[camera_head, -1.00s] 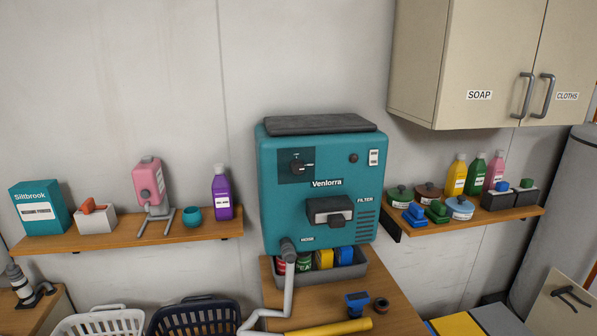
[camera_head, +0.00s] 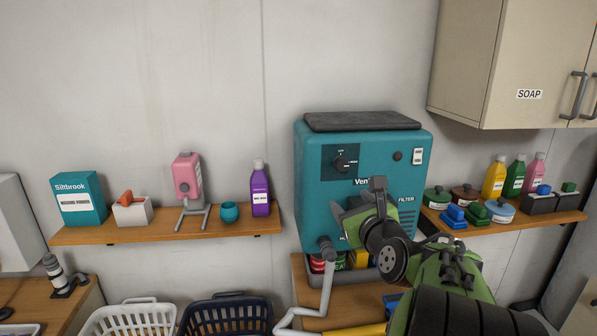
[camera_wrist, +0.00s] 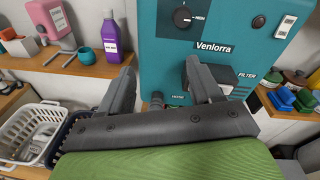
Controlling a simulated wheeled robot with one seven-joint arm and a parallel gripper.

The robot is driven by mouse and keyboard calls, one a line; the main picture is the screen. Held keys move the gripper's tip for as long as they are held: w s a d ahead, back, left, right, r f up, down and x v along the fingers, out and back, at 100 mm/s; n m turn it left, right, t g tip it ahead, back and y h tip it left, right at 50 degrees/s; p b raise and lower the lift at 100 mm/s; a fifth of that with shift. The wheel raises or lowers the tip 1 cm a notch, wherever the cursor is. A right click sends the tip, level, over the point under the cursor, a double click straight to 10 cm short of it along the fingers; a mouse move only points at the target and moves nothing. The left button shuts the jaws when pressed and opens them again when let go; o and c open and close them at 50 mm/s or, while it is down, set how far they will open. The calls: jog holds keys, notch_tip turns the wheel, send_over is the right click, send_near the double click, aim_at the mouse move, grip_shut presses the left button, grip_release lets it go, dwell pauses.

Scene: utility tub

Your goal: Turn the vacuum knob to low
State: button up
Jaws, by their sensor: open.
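The teal Venlorra vacuum unit (camera_head: 310,190) hangs on the wall in the middle of the head view. Its dark round knob (camera_head: 341,163) sits on a dark square plate at the upper left of the front. The knob also shows at the top of the wrist view (camera_wrist: 182,17), with a "HIGH" mark to its right; its exact pointer setting is too small to tell. My gripper (camera_head: 378,184) is in front of the unit, below and to the right of the knob, apart from it. In the wrist view its two fingers (camera_wrist: 160,83) are spread wide with nothing between them.
A shelf (camera_head: 160,228) with a purple bottle (camera_head: 260,192) is left of the unit. A shelf with coloured bottles (camera_head: 494,178) is right. A grey hose (camera_head: 327,285) hangs below. A wall cupboard (camera_head: 500,60) is at upper right. The wall around the knob's left is clear.

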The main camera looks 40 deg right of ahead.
jog(key=d+m+h, duration=0.1)
jog(key=d+m, duration=0.2)
jog(key=m, duration=0.1)
jog(key=p, duration=0.4)
send_near(343, 167)
jog(key=x, duration=0.8)
jog(key=shift+w+d, duration=0.15)
jog(key=shift+w, duration=0.25)
jog(key=shift+s, duration=0.1)
jog(key=shift+c, duration=0.3)
jog(key=c, duration=1)
